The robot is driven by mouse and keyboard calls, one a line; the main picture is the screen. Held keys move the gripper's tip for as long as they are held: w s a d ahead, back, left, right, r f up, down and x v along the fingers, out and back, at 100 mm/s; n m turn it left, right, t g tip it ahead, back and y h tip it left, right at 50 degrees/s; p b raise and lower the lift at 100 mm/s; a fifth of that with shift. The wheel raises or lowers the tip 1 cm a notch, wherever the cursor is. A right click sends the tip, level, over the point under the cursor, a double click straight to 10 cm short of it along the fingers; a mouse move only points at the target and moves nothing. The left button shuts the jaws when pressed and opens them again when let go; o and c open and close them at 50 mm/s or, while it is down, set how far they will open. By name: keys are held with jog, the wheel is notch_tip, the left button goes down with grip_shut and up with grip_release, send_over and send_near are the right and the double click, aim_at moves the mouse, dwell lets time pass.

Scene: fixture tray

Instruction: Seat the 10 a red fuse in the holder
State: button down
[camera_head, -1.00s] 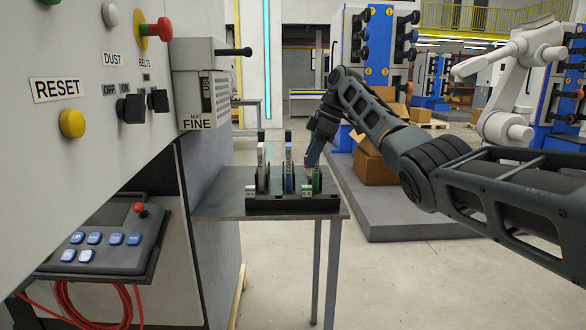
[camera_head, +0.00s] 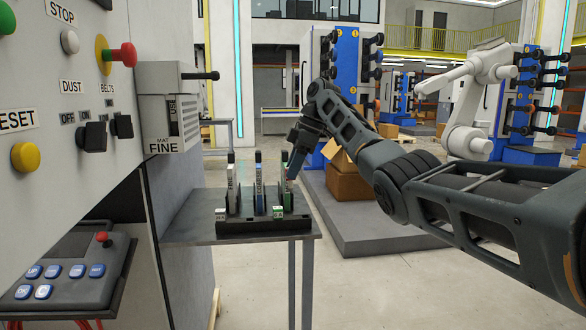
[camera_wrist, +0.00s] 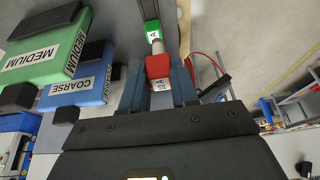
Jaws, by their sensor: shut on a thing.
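My gripper (camera_wrist: 160,85) is shut on the red fuse, with a blue-grey finger on each side of its cap. The red fuse (camera_wrist: 159,67) has a white label reading 10 A in the wrist view. A pale metallic cylinder extends from the cap towards a green block (camera_wrist: 152,30) with a white label ending in A. I cannot tell whether they touch. In the head view my gripper (camera_head: 290,176) points down at the right end of the black tray (camera_head: 262,226), beside a green upright plate (camera_head: 284,190). The fuse is hardly discernible there, and its holder cannot be clearly identified.
A blue COARSE plate (camera_wrist: 82,83) and a green MEDIUM plate (camera_wrist: 50,52) stand close beside the gripper in the wrist view. The tray stands on a grey table (camera_head: 190,230). A control panel (camera_head: 70,130) borders the left side. Open floor lies right of the table.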

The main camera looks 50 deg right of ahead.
aim_at(286, 168)
jog(key=shift+r+p, duration=1.95)
jog(key=shift+r, duration=0.25)
